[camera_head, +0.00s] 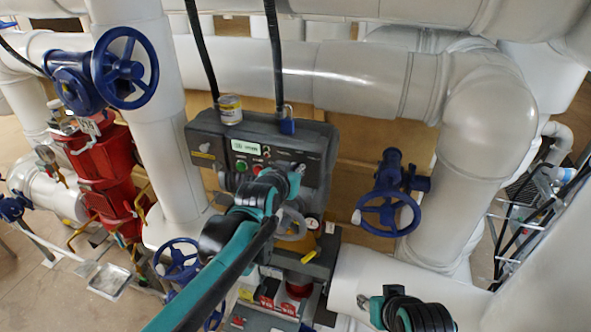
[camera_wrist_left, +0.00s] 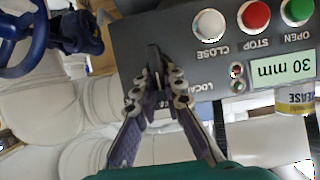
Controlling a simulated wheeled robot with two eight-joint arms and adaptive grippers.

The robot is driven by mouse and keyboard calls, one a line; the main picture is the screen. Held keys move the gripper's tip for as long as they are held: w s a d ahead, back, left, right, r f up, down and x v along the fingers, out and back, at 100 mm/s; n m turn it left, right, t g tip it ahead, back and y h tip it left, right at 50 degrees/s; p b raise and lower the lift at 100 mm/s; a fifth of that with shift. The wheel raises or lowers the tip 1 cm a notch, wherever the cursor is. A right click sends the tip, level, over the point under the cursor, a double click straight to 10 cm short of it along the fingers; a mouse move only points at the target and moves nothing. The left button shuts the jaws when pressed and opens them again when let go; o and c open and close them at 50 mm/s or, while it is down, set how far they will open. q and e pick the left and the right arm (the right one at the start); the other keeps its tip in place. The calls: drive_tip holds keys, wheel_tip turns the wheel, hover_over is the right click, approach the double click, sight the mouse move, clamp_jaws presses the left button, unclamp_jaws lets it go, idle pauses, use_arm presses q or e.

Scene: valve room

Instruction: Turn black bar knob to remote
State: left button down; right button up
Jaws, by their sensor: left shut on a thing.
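The black bar knob (camera_wrist_left: 154,58) is on the grey control box (camera_head: 205,133), between the fingertips of my left gripper (camera_wrist_left: 157,84) in the left wrist view. The fingers are shut on its bar from both sides. The "LOCAL" label shows partly beside the right finger; no "REMOTE" label is readable. In the head view my left gripper (camera_head: 296,174) is at the box's front, and its wrist hides the knob. A black and teal part of my right arm shows at the bottom right; its fingers are not clear.
White, red and green buttons (camera_wrist_left: 257,15) and a "30 mm" display (camera_wrist_left: 283,71) are beside the knob. A yellow-labelled tin (camera_head: 230,109) and blue padlock (camera_head: 287,121) are on the box's top. Blue handwheels (camera_head: 124,68) and thick white pipes (camera_head: 355,75) surround it.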

use_arm(q)
drive_tip(key=shift+d, duration=0.1)
drive_tip(key=m+t+y+b, duration=0.1)
drive_tip(key=m+b, duration=0.1)
drive_tip(key=d+m+y+b, duration=0.1)
drive_tip(key=m+y+b, duration=0.1)
drive_tip(key=m, duration=0.1)
drive_tip(key=f+m+t+y+b, duration=0.1)
drive_tip(key=m+b, duration=0.1)
drive_tip(key=m, duration=0.1)
drive_tip(key=shift+s+d+t, duration=0.2)
drive_tip(key=shift+s+t, duration=0.05)
drive_tip(key=shift+t, duration=0.05)
idle(0.3)
drive_tip(key=shift+y, duration=0.4)
drive_tip(key=c, duration=1.6)
unclamp_jaws()
drive_tip(key=shift+w, duration=0.15)
